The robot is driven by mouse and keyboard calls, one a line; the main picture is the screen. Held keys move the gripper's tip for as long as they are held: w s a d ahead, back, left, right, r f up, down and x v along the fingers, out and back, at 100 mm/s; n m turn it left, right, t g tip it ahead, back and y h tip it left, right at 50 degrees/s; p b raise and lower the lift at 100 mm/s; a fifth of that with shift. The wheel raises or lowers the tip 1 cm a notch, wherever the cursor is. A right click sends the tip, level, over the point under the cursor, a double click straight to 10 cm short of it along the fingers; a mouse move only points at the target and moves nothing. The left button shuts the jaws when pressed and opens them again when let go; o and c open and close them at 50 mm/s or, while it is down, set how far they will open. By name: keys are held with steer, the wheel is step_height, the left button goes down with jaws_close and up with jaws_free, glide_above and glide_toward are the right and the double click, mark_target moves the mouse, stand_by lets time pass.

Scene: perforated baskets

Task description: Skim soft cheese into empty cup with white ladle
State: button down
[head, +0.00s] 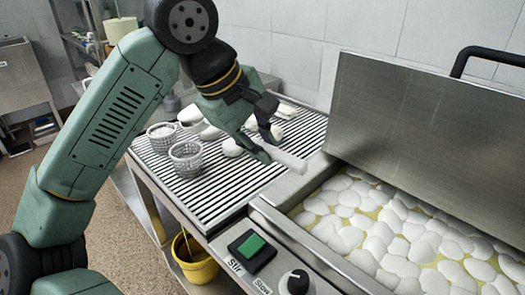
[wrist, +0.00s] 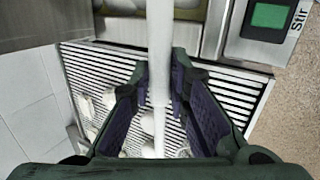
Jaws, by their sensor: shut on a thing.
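My gripper (head: 268,148) is shut on the white ladle (head: 284,158), above the right part of the slatted rack. In the wrist view the ladle's white handle (wrist: 160,65) runs between the two fingers of my gripper (wrist: 160,80). The ladle's bowl cannot be made out in either view. Two perforated cups stand upright on the rack's left side, a near one (head: 187,160) and a far one (head: 161,138). The near cup looks empty; the far one's inside is unclear. Soft cheese (head: 375,235) lies as many white lumps in yellowish liquid in the vat at right.
The slatted rack (head: 215,192) also bears several white lumps (head: 232,147), partly behind my gripper. A raised metal lid (head: 430,130) stands behind the vat. A green Stir button (head: 251,246) and a dial sit on the front edge. A yellow bucket (head: 196,262) is below.

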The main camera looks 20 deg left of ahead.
steer(key=shift+s+a+f+t+h+b, duration=0.2)
steer(key=shift+t+h+b, duration=0.5)
steer(key=shift+b, duration=1.2)
steer(key=shift+s+a+f+t+h+b, duration=0.1)
steer(key=shift+s+t+h+b, duration=0.1)
steer(key=shift+t+b, duration=1.3)
steer(key=shift+r+h+b, duration=0.15)
steer(key=shift+h+b, duration=0.15)
steer(key=shift+b, duration=1.15)
